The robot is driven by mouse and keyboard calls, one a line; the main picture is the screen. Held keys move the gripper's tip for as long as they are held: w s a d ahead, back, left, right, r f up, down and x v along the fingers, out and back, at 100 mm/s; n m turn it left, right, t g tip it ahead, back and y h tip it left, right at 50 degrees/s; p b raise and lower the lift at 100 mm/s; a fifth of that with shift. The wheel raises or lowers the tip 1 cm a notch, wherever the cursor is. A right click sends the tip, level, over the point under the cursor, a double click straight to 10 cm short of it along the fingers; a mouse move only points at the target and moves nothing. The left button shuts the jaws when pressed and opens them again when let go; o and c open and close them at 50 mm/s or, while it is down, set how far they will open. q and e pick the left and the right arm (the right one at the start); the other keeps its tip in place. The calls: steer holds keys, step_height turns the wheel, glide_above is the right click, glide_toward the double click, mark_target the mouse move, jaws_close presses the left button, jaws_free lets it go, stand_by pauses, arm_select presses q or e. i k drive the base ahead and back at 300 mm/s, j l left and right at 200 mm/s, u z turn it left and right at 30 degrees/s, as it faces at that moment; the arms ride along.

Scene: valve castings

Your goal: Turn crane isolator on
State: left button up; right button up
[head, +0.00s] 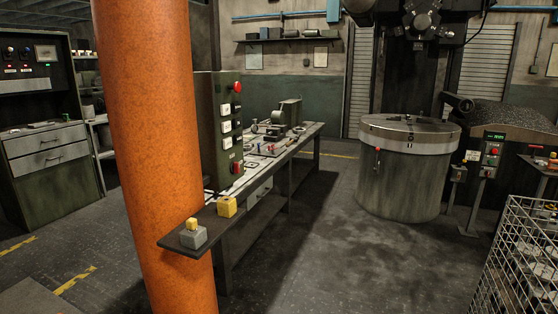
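A tall green control box (229,105) stands just right of a thick orange column (158,120), which hides what lies directly behind it. The box has a red round button (237,87) near its top, several white labels or switches down its front, and a red switch (237,167) near its bottom. The writing is too small to read, so I cannot tell which of these is the crane isolator or how it is set. Neither of my grippers is in view.
A dark shelf (176,243) at the column carries a grey-and-yellow block (193,234) and a yellow block (227,206). A long workbench (307,136) runs behind. A round tank (405,180) and a wire cage (515,265) stand right. The middle floor is clear.

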mark_target(235, 166)
steer(key=i+l+z, duration=0.35)
steer(key=i, duration=0.35)
steer(key=i+z, duration=0.35)
steer(key=i, duration=0.35)
steer(key=i+u, duration=0.45)
steer(key=i+l+u, duration=0.25)
steer(key=u, duration=0.15)
steer(key=i+l+u, duration=0.45)
steer(key=j, duration=0.1)
